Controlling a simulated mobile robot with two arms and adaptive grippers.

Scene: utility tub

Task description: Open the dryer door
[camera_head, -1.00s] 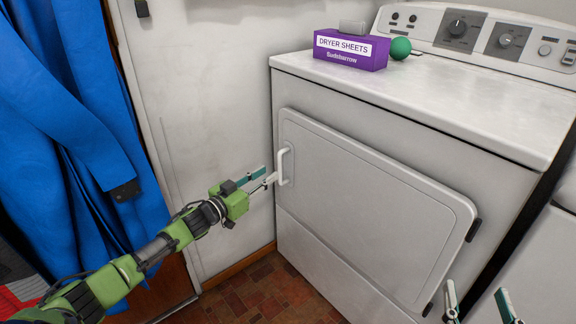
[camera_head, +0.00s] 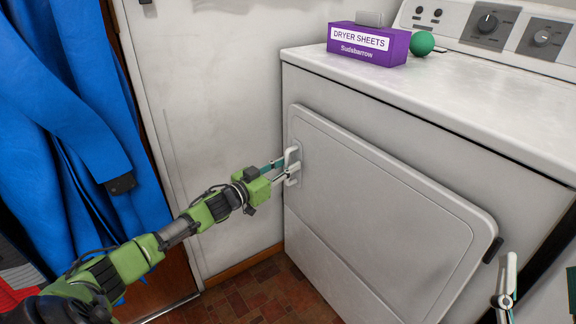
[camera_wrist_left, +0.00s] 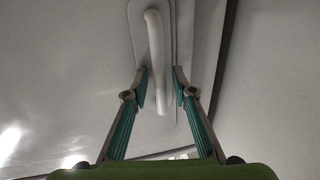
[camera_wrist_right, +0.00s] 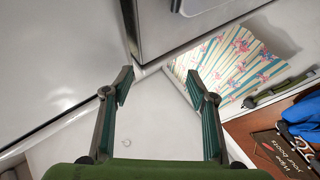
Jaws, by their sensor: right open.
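The white dryer door (camera_head: 390,200) is on the front of the dryer (camera_head: 440,120) and looks shut. Its white upright handle (camera_head: 291,165) is at the door's left edge and also shows in the left wrist view (camera_wrist_left: 156,55). My left gripper (camera_head: 283,170) is at the handle. In the left wrist view my left gripper (camera_wrist_left: 163,88) is open, with one finger on each side of the handle's lower part and gaps beside it. My right gripper (camera_wrist_right: 160,85) is open and empty; in the head view it is partly cut off at the lower right.
A purple dryer sheets box (camera_head: 368,44) and a green ball (camera_head: 422,43) stand on the dryer top. Blue cloth (camera_head: 75,110) hangs at the left. A white wall (camera_head: 205,120) stands close left of the dryer. The tiled floor (camera_head: 240,295) is clear.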

